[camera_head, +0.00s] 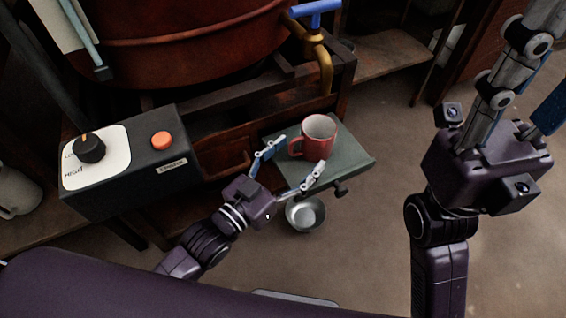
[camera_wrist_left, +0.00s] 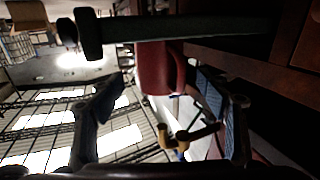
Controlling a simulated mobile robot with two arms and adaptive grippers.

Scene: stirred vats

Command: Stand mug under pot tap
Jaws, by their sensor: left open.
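A red mug (camera_head: 319,147) with a pale inside stands upright on a grey-green shelf (camera_head: 352,158), its handle to the left. A brass tap (camera_head: 325,72) with a blue handle juts from the big red-brown pot (camera_head: 190,45) behind the mug. I cannot tell whether the mug is directly under the spout. My left gripper (camera_head: 299,154) is open on the mug's near side, with fingers either side of the handle side. In the left wrist view, upside down, the mug (camera_wrist_left: 158,66) shows between the fingers. My right gripper (camera_head: 525,90) is at the right, its fingertips out of frame.
A dark control box (camera_head: 125,165) with a black knob and an orange button stands left of the shelf. A metal bowl (camera_head: 305,214) is low down below the shelf's front edge. A black knob (camera_head: 340,190) sticks out under the shelf. Floor right of the shelf is clear.

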